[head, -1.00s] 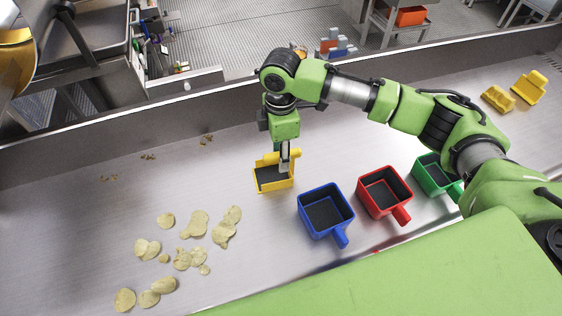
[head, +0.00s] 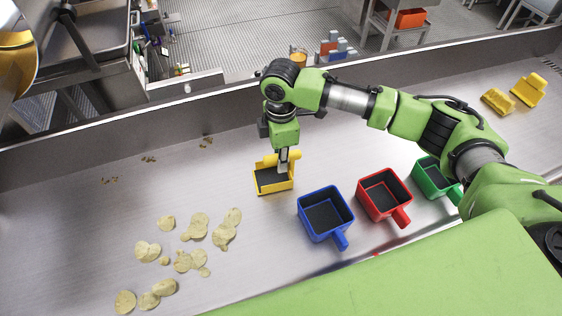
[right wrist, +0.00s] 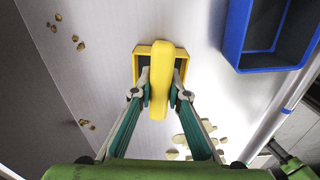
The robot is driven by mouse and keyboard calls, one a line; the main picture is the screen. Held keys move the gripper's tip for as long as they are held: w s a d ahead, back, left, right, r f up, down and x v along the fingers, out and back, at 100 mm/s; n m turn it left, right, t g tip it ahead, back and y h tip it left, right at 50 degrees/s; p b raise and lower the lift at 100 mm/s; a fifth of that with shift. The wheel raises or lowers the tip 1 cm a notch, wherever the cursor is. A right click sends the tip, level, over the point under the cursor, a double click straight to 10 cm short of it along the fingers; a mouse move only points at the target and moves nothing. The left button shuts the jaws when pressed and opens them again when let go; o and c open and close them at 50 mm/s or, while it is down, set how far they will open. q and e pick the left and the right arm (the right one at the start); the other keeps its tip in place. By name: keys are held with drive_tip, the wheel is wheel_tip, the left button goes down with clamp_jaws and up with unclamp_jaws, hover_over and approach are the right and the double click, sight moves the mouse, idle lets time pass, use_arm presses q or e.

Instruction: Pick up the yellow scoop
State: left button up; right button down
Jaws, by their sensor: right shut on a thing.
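The yellow scoop (head: 273,182) sits on the metal work surface (head: 120,215), left of the blue scoop, its dark inside facing up. My right gripper (head: 283,164) points down at the scoop's handle on its far side. In the right wrist view the yellow scoop (right wrist: 160,65) shows between my right fingers (right wrist: 159,100), which are shut on its handle. I cannot tell whether the scoop is lifted off the surface. My left gripper is not in view.
A blue scoop (head: 326,217), a red scoop (head: 383,195) and a green scoop (head: 434,181) stand to the right. Chips (head: 198,228) lie at the lower left, with small crumbs (head: 149,159) behind. Two yellow pieces (head: 527,89) lie at the far right. A raised wall (head: 100,140) runs behind.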

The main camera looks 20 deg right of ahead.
drive_tip(key=shift+r, duration=0.3)
drive_tip(key=r, duration=0.1)
drive_tip(key=r+b, duration=0.1)
drive_tip(key=shift+d+r+b, duration=0.3)
drive_tip(key=s+d+r+b, duration=0.3)
drive_tip(key=s+d+r, duration=0.2)
drive_tip(key=d+r, duration=0.4)
drive_tip(key=d, duration=0.3)
drive_tip(key=shift+s+d+r, duration=0.15)
drive_tip(key=shift+s+r, duration=0.1)
drive_tip(key=shift+s, duration=0.05)
